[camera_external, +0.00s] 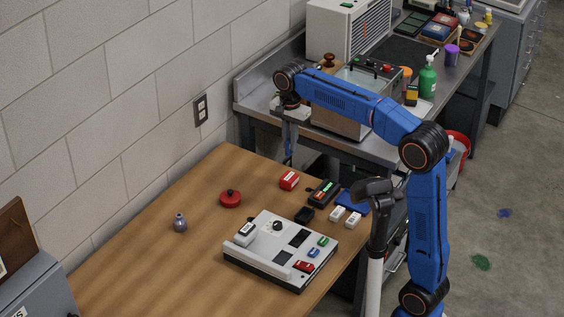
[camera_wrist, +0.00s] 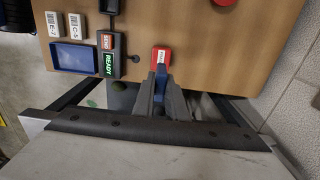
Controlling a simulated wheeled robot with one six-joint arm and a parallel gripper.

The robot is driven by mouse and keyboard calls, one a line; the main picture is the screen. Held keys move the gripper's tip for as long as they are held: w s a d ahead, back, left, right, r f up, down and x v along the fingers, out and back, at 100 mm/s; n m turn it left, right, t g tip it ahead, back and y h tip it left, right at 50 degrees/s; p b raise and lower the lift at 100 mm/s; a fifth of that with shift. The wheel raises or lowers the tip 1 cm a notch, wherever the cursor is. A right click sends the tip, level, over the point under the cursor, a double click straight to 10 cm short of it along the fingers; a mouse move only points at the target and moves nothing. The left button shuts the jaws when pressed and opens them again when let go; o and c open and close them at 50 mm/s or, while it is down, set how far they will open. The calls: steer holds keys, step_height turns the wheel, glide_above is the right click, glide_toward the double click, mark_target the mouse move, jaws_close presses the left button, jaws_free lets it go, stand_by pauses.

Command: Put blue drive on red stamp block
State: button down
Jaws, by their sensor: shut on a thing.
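My gripper (camera_external: 289,158) hangs low at the far edge of the wooden table. In the wrist view my gripper (camera_wrist: 160,88) is shut on the blue drive (camera_wrist: 160,71), whose blue end shows between the fingers. The rest of the drive is hidden by them. The red stamp block (camera_external: 289,180) stands on the table near that edge, with a pale label. In the wrist view the red stamp block (camera_wrist: 161,56) lies just past the drive's tip. I cannot tell whether the two touch or how high the drive is.
A black and green READY device (camera_external: 324,192) stands beside the block. Near it are a blue tray (camera_external: 349,201), white blocks (camera_external: 353,220) and a black box (camera_external: 304,214). A white console (camera_external: 265,258) and red round knob (camera_external: 230,199) stand nearer. The table's left side is mostly clear.

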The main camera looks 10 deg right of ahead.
steer(key=shift+a+f, duration=0.1)
steer(key=shift+f, duration=4.7)
steer(key=c, duration=1.8)
jaws_free()
steer(key=shift+f, duration=0.15)
steer(key=shift+o, duration=0.2)
step_height(320, 180, up, 12)
steer(key=shift+r, duration=0.2)
